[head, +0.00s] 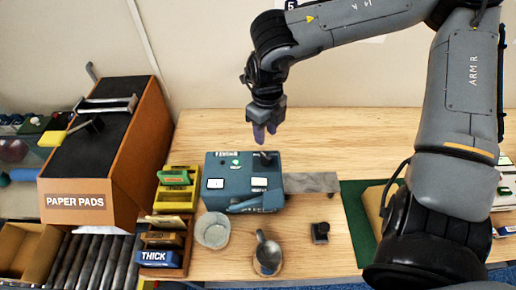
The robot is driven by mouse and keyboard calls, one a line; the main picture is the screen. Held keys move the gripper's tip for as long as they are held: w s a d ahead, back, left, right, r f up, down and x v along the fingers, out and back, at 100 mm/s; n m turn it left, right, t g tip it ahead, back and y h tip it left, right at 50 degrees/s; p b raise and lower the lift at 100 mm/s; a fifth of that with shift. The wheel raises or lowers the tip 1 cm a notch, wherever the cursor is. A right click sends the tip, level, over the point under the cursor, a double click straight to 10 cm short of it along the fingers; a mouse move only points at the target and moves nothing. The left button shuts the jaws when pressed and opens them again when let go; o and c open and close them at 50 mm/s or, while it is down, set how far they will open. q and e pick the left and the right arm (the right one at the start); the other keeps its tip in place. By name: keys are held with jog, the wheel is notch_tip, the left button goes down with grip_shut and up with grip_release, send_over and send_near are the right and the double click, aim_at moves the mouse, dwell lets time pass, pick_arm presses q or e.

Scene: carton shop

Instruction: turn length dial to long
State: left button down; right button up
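A teal machine box (236,172) stands on the wooden table, with white labelled patches on its top and a small green spot. A black knob (266,158) sits near its back right corner; it may be the length dial, but its setting is too small to read. My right gripper (264,133) points down just behind and above the knob, apart from it as far as I can see. Its two purple-grey fingers look close together, with nothing visible between them; their gap is unclear. My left gripper is not in view.
A grey metal strip (313,182) extends right from the box. In front are a glass bowl (212,231), a metal cup (268,254) and a small black object (320,232). Yellow and brown block holders (176,191) stand left. The table behind the box is clear.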

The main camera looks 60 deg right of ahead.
aim_at(266, 156)
jog(key=f, duration=0.5)
jog(key=f+p, duration=0.1)
jog(key=f, duration=0.1)
jog(key=shift+s+f, duration=0.3)
jog(key=shift+f, duration=0.1)
jog(key=shift+w+f, duration=0.1)
jog(key=shift+f, duration=0.85)
grip_shut()
